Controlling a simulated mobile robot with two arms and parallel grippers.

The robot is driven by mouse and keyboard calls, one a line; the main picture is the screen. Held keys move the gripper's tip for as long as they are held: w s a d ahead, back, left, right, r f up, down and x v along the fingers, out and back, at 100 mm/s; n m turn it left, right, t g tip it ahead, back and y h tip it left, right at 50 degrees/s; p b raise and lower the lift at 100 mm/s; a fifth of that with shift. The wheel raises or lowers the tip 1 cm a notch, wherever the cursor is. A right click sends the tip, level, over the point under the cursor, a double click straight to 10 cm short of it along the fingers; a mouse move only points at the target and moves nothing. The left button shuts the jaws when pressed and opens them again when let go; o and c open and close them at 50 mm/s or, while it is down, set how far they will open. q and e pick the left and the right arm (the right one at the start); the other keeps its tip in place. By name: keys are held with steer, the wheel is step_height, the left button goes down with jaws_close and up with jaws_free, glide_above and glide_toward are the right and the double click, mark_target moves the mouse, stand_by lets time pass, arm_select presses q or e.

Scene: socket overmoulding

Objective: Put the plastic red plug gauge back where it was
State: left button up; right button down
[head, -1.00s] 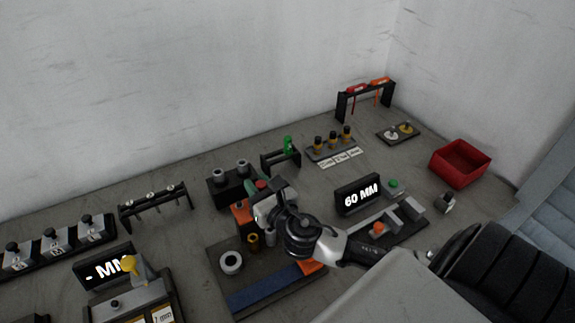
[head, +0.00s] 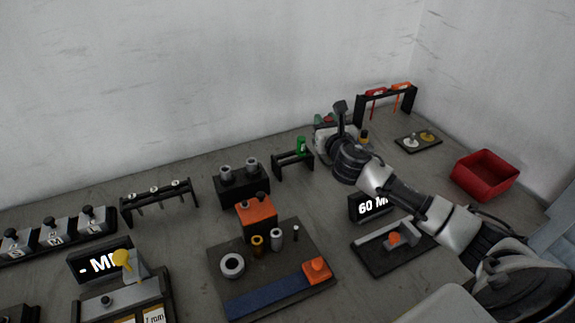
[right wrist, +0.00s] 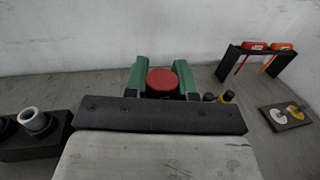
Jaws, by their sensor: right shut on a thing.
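The red plug gauge (right wrist: 161,80) shows in the right wrist view as a round red top between the green fingers of my right gripper (right wrist: 162,84), which is shut on it. In the head view my right gripper (head: 329,121) is at the back of the bench, right of a small black rack (head: 282,164). A green plug gauge (head: 301,146) stands at that rack's right end. The gauge I hold is mostly hidden in the head view, so its lower end cannot be seen. My left gripper is not in view.
Amber-and-black pieces (right wrist: 227,96) stand close to the gripper, partly hidden. A black stand (head: 387,98) with red and orange gauges is behind at right, with a small tray (head: 418,142) before it. A "60 MM" display (head: 371,207) and red bin (head: 485,174) are nearer.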

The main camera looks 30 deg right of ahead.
steer(key=b, duration=0.2)
glide_above(284, 155)
step_height(284, 155, down, 7)
steer(key=shift+f, duration=0.1)
step_height(284, 155, down, 2)
steer(key=shift+w+a+f, duration=0.1)
steer(key=shift+w+f, duration=0.05)
steer(key=shift+s+a+f+b, duration=0.1)
steer(key=shift+s+f+b, duration=0.25)
steer(key=shift+f, duration=0.3)
steer(key=c, duration=1)
jaws_free()
steer(key=shift+f, duration=0.1)
steer(key=shift+o, duration=0.4)
steer(key=shift+w+f, duration=0.1)
steer(key=shift+w, duration=0.05)
steer(key=shift+w+d+f, duration=0.1)
steer(key=shift+w+d, duration=0.1)
steer(key=shift+w, duration=0.15)
steer(key=shift+s+f+b, duration=0.1)
steer(key=shift+s+b, duration=0.1)
steer(key=shift+b, duration=0.25)
steer(key=v, duration=0.7)
steer(key=shift+s+a+f+p, duration=0.1)
steer(key=shift+s+p, duration=0.1)
steer(key=shift+p, duration=0.2)
